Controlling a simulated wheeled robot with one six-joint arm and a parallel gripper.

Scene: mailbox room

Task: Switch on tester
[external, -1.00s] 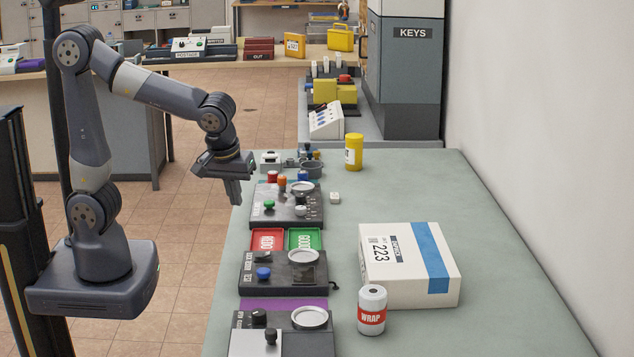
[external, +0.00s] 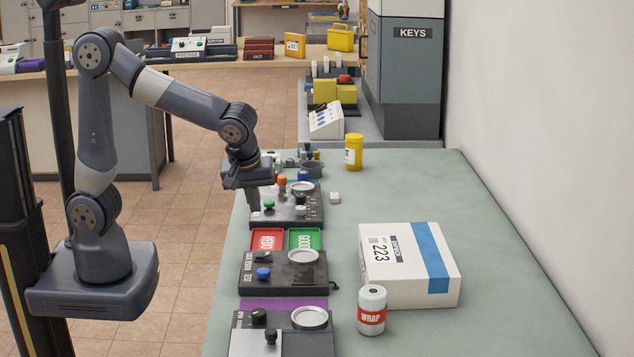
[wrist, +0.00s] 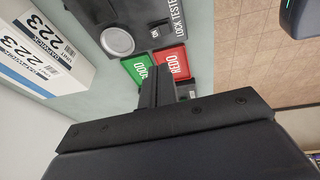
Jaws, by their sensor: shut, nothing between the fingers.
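The lock tester (external: 285,283) is a dark panel with a blue knob (external: 263,273), a small dark switch (external: 261,256) and a round pale plate on the table's left side. In the wrist view, the panel marked LOCK TESTER (wrist: 185,40) is at the top, with the dark switch (wrist: 158,28) beside the word ON. My gripper (external: 252,207) is shut and empty. It is above the left edge of the farther panel, beyond the tester. Its fingers (wrist: 157,82) reach over the trays in the wrist view, apart from the switch.
The red REDO tray (external: 267,239) and green GOOD tray (external: 306,239) lie between the tester and the farther panel (external: 290,215). Another panel (external: 310,342) stands nearer. A white box (external: 390,290) and a WRAP can (external: 371,312) stand to the right.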

